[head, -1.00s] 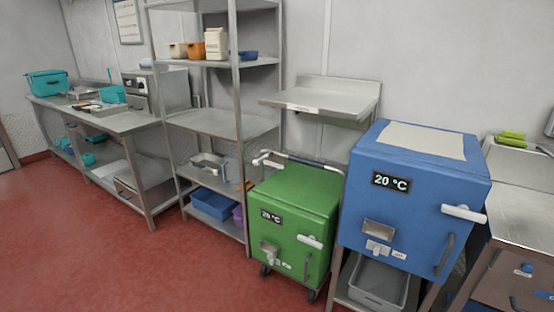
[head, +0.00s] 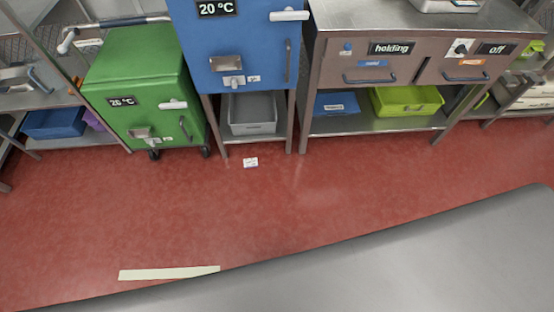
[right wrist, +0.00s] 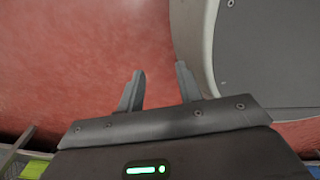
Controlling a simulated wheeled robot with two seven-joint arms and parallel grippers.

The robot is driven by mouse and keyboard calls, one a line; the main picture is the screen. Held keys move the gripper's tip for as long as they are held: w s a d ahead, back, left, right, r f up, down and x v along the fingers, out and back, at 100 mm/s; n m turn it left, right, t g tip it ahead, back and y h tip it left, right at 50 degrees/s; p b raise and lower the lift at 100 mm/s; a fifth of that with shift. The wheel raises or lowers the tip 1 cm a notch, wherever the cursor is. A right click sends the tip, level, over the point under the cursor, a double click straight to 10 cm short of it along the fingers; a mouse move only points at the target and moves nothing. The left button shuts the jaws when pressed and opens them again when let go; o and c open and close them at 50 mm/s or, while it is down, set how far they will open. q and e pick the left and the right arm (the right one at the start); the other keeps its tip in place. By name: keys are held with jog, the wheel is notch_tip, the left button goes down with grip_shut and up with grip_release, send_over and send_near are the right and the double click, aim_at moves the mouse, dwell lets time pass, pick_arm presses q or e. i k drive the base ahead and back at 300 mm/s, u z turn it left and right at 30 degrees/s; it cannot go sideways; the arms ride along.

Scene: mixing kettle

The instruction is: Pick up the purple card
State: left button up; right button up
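No purple card shows in the head view or the right wrist view. A small white card or label (head: 250,162) lies on the red floor in front of the blue cabinet; it is too small to read. My right gripper (right wrist: 160,85) shows in the right wrist view with its two fingers apart and nothing between them, over red floor. My left gripper is in neither view.
A green wheeled cabinet (head: 140,80) and a blue cabinet (head: 240,45) stand at the back left. A steel counter with drawers (head: 400,45) stands right of them. A pale strip (head: 168,273) lies on the floor.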

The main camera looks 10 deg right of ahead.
aim_at(248, 163)
jog(key=u, duration=0.45)
jog(key=k, duration=0.6)
jog(key=u, duration=1.2)
jog(key=i, duration=1.4)
jog(key=z, duration=0.6)
jog(key=i, duration=0.7)
jog(key=z, duration=1.05)
jog(key=i, duration=0.25)
jog(key=z, duration=0.25)
